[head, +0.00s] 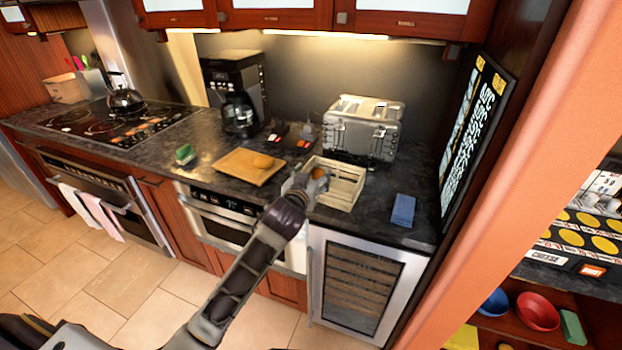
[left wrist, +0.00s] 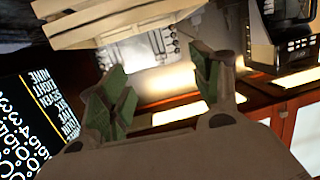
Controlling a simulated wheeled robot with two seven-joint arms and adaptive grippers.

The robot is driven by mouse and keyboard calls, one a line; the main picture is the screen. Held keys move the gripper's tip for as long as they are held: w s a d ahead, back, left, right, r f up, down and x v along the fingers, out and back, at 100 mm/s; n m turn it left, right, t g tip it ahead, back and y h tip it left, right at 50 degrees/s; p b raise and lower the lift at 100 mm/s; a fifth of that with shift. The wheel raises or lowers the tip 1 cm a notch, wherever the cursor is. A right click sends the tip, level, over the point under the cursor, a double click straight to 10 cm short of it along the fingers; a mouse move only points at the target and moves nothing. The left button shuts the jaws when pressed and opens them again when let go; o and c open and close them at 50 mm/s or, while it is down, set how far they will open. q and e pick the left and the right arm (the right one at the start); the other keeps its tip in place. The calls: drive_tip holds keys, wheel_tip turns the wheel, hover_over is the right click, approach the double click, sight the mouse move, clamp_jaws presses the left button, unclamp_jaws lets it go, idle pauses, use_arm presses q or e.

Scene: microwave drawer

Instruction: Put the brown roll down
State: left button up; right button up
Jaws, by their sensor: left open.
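A brown roll (head: 319,172) shows just beyond my left gripper (head: 308,182), at the left end of the wooden crate (head: 345,181). The gripper hides part of this roll, and I cannot tell if the two touch. Another, golden-brown roll (head: 263,162) lies on the wooden board (head: 236,170) to the left. In the left wrist view my left gripper (left wrist: 160,95) is open, with a gap between its green pads and no roll visible in it. The slatted crate (left wrist: 110,22) shows at the top of that view. My right gripper is not in view.
A toaster (head: 362,128) stands behind the crate and a coffee maker (head: 238,95) behind the board. A blue item (head: 403,210) lies right of the crate, near a lettered black board (head: 474,140). A green sponge (head: 185,154) is left of the wooden board.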

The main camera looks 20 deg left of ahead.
use_arm(q)
drive_tip(key=shift+s+r, duration=0.15)
drive_tip(key=shift+s, duration=0.4)
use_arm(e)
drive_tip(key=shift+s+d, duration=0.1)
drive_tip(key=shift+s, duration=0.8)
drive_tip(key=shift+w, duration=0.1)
